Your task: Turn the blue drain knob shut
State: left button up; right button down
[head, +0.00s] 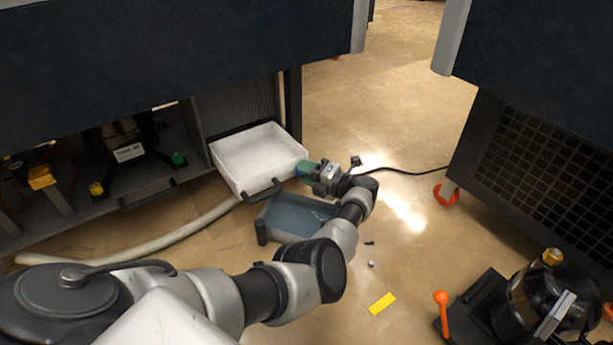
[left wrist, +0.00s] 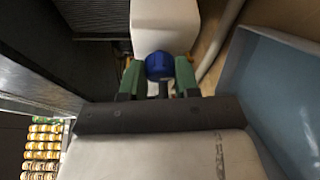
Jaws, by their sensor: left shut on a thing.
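The blue drain knob (left wrist: 159,65) shows in the left wrist view, between the two green fingers of my left gripper (left wrist: 158,80). The fingers are shut on its sides. A white box (left wrist: 165,22) lies just beyond the knob. In the head view my left gripper (head: 304,169) is at the right wall of the open white box (head: 225,172), and the knob is hidden behind the fingers there. My right gripper is not in view.
A blue-grey tray (head: 265,222) stands on the floor below my left gripper. A pale hose (head: 170,237) runs along the cabinet. A pump with an orange lever (head: 440,312) stands at lower right. A yellow strip (head: 382,303) lies on open floor.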

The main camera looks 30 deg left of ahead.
pick_arm(q)
jog(key=shift+m+y, duration=0.4)
jog(key=shift+m, duration=0.5)
jog(key=shift+d, duration=0.1)
jog(key=o, duration=0.9)
jog(key=shift+o, duration=0.2)
jog(key=d, duration=1)
jog(key=shift+d, duration=0.4)
jog(key=shift+f, duration=0.1)
